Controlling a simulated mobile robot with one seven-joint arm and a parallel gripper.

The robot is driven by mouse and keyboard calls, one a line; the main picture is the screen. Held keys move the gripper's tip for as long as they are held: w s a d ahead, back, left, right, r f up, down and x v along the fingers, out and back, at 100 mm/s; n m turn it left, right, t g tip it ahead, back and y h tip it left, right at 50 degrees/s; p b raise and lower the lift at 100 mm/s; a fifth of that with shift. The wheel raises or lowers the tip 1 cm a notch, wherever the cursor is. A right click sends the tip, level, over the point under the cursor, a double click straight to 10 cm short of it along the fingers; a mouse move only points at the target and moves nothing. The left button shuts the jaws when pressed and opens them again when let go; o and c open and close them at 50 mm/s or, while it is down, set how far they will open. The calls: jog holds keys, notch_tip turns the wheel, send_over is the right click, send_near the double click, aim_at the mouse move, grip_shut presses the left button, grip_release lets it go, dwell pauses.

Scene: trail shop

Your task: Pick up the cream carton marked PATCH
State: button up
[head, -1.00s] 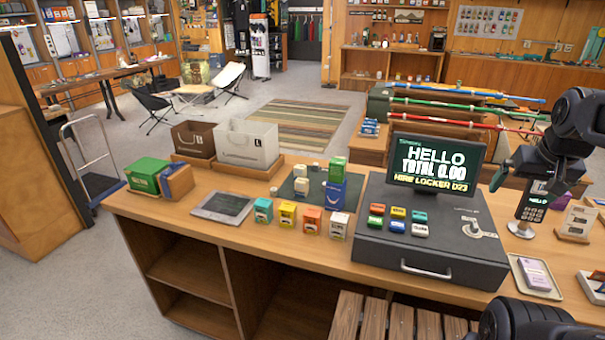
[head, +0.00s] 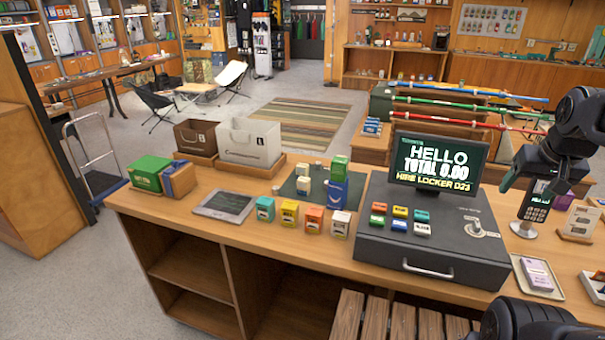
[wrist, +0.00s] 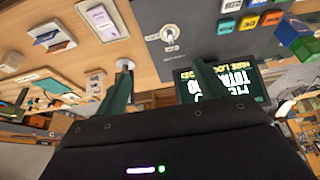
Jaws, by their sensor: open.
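A cream carton (head: 340,224) stands upright on the counter at the right end of a row with a teal, a yellow and an orange carton. Its lettering is too small to read, so I cannot confirm PATCH. Two smaller cream cartons (head: 303,186) are stacked on the dark mat behind. My gripper (wrist: 163,88) is open and empty in the wrist view, its dark green fingers apart over the till area. In the head view my arm is at the far right, well away from the row. The row does not show in the wrist view.
The black cash drawer (head: 430,235) with a screen (head: 437,165) and small coloured blocks stands between my arm and the row. A blue carton (head: 332,193) stands behind the cream carton. A card terminal (head: 533,207) is at right.

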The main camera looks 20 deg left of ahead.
jog(key=shift+c, duration=1.1)
